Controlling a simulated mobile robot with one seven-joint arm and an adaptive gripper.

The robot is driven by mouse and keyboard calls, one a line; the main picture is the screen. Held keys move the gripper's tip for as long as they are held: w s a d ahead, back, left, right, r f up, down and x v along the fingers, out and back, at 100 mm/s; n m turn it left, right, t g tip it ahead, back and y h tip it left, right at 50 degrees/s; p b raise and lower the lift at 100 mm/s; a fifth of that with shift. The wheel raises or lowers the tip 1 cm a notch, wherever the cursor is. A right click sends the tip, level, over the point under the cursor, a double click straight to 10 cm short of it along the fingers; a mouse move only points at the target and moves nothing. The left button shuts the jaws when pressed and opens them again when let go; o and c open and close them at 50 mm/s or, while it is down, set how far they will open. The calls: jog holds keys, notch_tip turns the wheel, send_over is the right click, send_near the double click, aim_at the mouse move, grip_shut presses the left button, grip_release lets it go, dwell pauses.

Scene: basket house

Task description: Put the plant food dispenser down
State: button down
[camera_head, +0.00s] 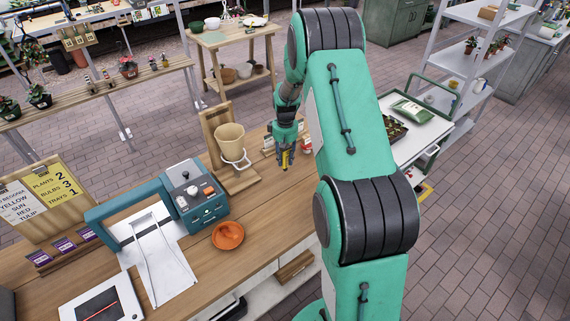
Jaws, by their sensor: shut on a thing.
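My gripper (284,157) points down over the wooden counter, right of the beige pot on its stand. It is shut on a small yellow thing (285,161), seemingly the plant food dispenser, though little of it shows between the fingers. I cannot tell if its lower end touches the counter (262,205).
The beige pot (230,141) sits in a white ring on a wooden stand. Left are a teal machine (201,193) and an orange bowl (227,236). A small red-and-white item (306,144) is close right of my gripper. Bare counter lies in front of my gripper.

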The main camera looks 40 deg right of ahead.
aim_at(285, 163)
jog(key=shift+f, duration=1.55)
jog(key=shift+f, duration=0.2)
jog(key=c, duration=1.3)
grip_release()
jog(key=shift+c, duration=0.2)
jog(key=shift+r, duration=0.15)
notch_tip(285, 163, up, 12)
jog(key=shift+r, duration=0.1)
